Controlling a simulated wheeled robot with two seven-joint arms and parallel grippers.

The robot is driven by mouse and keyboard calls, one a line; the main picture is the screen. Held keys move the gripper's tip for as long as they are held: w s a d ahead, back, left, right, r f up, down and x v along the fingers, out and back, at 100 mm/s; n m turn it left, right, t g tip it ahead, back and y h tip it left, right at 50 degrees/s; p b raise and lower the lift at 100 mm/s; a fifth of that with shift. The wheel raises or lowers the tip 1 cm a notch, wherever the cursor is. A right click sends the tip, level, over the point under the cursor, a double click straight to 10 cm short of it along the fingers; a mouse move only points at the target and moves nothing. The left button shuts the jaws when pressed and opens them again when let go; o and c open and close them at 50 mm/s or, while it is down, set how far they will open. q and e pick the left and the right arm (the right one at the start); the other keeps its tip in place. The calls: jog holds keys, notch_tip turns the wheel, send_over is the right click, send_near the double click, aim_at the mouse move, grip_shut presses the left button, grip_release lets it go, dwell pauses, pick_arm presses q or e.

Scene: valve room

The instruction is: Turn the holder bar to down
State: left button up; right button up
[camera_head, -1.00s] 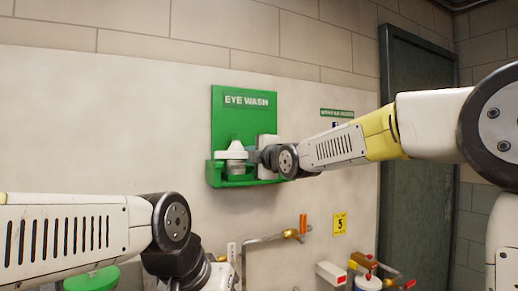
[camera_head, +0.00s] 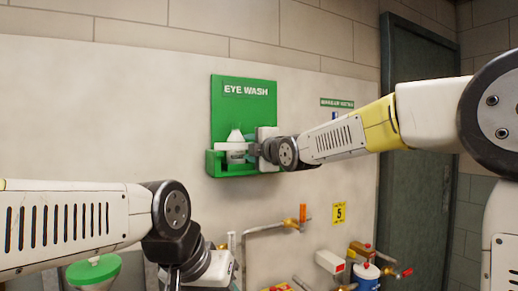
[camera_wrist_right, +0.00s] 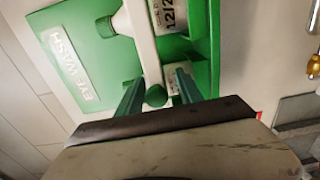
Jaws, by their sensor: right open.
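A green eye wash board (camera_head: 244,108) with a shelf hangs on the wall in the head view, and a white bottle (camera_head: 236,148) stands on the shelf. In the right wrist view, the holder bar (camera_wrist_right: 145,45) is a pale strip across the bottle, with a green ball (camera_wrist_right: 156,96) at its near end. My right gripper (camera_head: 256,150) is at the right side of the bottle. Its fingers (camera_wrist_right: 158,90) are open, one on each side of the ball; contact is unclear. My left gripper (camera_head: 190,272) is low in the head view, its fingertips not clearly visible.
Pipes with an orange-handled valve (camera_head: 292,222) and a yellow sign (camera_head: 339,214) are below the board. Red and blue fittings (camera_head: 366,272) stand lower right. A dark door (camera_head: 415,150) is at the right. A green-rimmed funnel (camera_head: 92,272) is lower left.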

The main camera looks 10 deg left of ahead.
jog(key=v, duration=0.7)
jog(key=shift+s+d, duration=0.25)
jog(key=shift+s, duration=0.05)
jog(key=s+d+f+m+g+h, duration=0.1)
jog(key=s+d+f+m+h, duration=0.3)
jog(key=d+f+m, duration=0.4)
jog(key=s+d+f+m+g+h, duration=0.25)
jog(key=d+f+m, duration=0.2)
jog(key=d, duration=0.45)
jog(key=s+d+f+m+g+h, duration=0.1)
jog(key=s+d+f+m+g, duration=0.1)
jog(key=s+f+m, duration=0.4)
jog(key=s+d+f+m+g+h, duration=0.1)
jog(key=s+d+f+m+g, duration=0.2)
jog(key=s, duration=0.8)
notch_tip(320, 180, down, 4)
jog(key=d+m, duration=0.2)
jog(key=m, duration=0.1)
jog(key=shift+s+d+f, duration=0.2)
jog(key=shift+s+d, duration=0.05)
jog(key=shift+s, duration=0.1)
